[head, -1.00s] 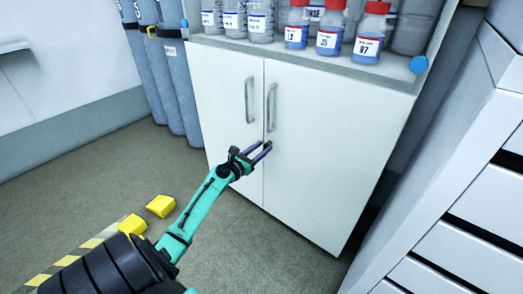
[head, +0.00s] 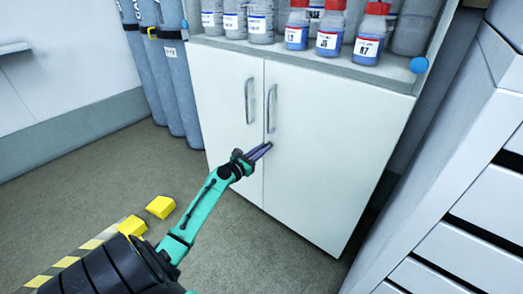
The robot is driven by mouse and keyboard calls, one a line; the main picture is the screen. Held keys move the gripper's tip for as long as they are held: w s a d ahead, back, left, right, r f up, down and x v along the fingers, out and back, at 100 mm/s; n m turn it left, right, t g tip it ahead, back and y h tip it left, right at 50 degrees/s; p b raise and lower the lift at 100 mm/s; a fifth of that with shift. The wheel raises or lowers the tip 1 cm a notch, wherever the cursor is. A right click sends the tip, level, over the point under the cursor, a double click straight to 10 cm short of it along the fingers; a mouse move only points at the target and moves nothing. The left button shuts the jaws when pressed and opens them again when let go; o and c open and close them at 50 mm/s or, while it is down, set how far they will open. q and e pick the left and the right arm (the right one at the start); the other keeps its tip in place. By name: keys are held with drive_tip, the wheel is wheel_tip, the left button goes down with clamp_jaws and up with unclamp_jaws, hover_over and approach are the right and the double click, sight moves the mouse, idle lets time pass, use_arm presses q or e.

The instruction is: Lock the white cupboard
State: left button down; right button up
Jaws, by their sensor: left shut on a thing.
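The white cupboard (head: 325,160) stands ahead with both of its doors closed. It has a silver handle on the left door (head: 248,102) and one on the right door (head: 271,108). My left gripper (head: 264,149) reaches up to the right door just below its handle, near the seam between the doors. Its fingers are closed together on a small dark lock part, which they mostly hide. I cannot tell whether that part is a key or a knob, or how it is turned. My right gripper is not in view.
Bottles with red caps (head: 329,40) and clear jars stand on the shelf above the doors. Grey gas cylinders (head: 178,90) stand left of the cupboard. A white drawer unit (head: 460,210) is close on the right. Yellow blocks (head: 160,207) lie on the floor.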

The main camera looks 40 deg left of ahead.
use_arm(q)
drive_tip(key=m, duration=0.3)
drive_tip(key=m+b, duration=0.1)
drive_tip(key=m, duration=0.2)
drive_tip(key=m+b, duration=0.1)
drive_tip(key=m, duration=0.1)
drive_tip(key=shift+d+f+m, duration=0.2)
drive_tip(key=shift+d+m, duration=0.05)
drive_tip(key=shift+m, duration=0.15)
drive_tip(key=m+b, duration=0.1)
drive_tip(key=m, duration=0.1)
drive_tip(key=shift+f+m, duration=0.1)
drive_tip(key=shift+m, duration=1.1)
drive_tip(key=shift+d+f+m+b, duration=0.1)
drive_tip(key=shift+m+b, duration=0.5)
drive_tip(key=shift+m, duration=1)
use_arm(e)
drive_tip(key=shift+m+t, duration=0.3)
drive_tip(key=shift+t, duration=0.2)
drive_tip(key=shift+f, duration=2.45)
